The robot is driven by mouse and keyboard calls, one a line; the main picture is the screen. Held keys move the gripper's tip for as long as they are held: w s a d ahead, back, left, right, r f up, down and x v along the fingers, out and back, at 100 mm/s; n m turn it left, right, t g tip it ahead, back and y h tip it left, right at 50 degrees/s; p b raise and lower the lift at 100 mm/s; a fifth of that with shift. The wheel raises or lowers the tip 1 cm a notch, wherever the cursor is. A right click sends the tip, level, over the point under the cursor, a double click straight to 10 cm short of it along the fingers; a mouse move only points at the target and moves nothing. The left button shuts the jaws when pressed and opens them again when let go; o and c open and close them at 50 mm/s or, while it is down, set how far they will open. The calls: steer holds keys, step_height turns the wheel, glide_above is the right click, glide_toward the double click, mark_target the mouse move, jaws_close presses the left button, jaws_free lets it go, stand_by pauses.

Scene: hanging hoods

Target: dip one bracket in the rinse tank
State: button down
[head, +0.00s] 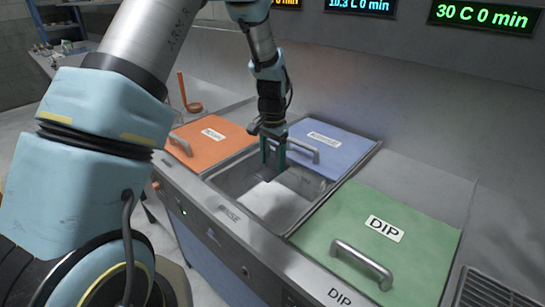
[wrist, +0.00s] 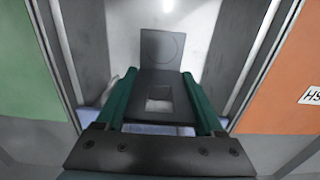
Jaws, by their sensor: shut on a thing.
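My gripper (head: 272,155) is shut on a dark grey bracket (wrist: 160,52) and points down over the open rinse tank (head: 232,183), near its back. In the wrist view the bracket sits between the green fingers of my gripper (wrist: 158,80). It has a square hole and an upright plate with a faint circle. In the head view the bracket is hard to make out against the dark inside of the tank. I cannot tell how deep it is or whether it touches liquid. The blue lid (head: 345,143) lies flat behind the opening.
The orange lid (head: 205,152) covers the tank at left. The green lid (head: 405,215), labelled DIP, covers the tank at right; both have raised handles. Lit displays (head: 485,16) hang on the back wall. A vent grille (head: 490,292) is at the right front.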

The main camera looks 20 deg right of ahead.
steer(key=shift+f+b, duration=5.55)
steer(key=shift+f, duration=3.8)
steer(key=shift+r, duration=0.1)
step_height(320, 180, up, 18)
steer(key=p, duration=1.2)
steer(key=shift+r, duration=0.15)
